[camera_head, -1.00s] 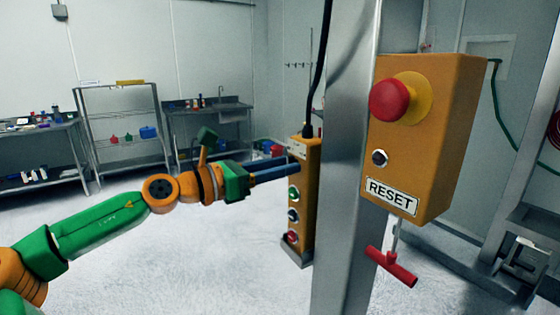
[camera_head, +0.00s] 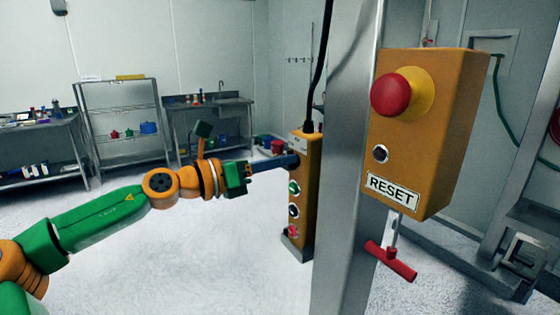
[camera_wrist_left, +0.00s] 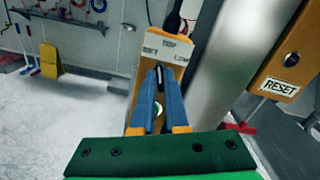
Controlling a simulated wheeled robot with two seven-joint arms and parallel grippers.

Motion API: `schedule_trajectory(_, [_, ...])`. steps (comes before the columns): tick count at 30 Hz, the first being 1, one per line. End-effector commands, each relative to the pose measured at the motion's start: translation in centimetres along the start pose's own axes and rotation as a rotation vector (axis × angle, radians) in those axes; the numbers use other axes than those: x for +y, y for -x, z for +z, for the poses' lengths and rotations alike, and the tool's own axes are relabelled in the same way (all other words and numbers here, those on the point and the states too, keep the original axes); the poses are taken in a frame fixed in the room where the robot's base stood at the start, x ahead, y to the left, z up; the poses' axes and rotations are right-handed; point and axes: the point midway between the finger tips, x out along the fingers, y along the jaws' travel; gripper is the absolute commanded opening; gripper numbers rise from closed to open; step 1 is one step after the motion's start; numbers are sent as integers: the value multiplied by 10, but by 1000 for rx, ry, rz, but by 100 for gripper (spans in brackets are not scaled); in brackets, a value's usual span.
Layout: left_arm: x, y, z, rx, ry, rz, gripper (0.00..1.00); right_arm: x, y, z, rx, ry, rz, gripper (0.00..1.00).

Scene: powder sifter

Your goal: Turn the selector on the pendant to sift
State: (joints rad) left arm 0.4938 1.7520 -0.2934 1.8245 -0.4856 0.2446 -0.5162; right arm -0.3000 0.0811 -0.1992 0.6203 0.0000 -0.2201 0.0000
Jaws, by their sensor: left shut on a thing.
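The pendant (camera_head: 304,205) is a tall orange box hanging from a black cable beside the steel post. In the left wrist view the fingers (camera_wrist_left: 159,72) are shut on the dark selector knob (camera_wrist_left: 159,70) below the plate. The fingers mostly hide the knob, so its setting cannot be read. My right gripper is not in view.
A steel post (camera_head: 345,170) stands just right of the pendant. An orange box (camera_head: 425,140) with a red button and a RESET label is mounted on it, with a red T-handle (camera_head: 391,262) below. Benches and shelves stand far back; the floor left is clear.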

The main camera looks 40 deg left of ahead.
Motion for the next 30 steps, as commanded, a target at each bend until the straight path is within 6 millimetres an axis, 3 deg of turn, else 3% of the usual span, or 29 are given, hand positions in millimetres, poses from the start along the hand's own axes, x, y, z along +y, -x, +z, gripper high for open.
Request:
schedule_trajectory(15, [2,0,1,-3,359,0,0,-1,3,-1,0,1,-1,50])
schedule_trajectory(30, [3,0,1,-4,456,0,0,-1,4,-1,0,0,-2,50])
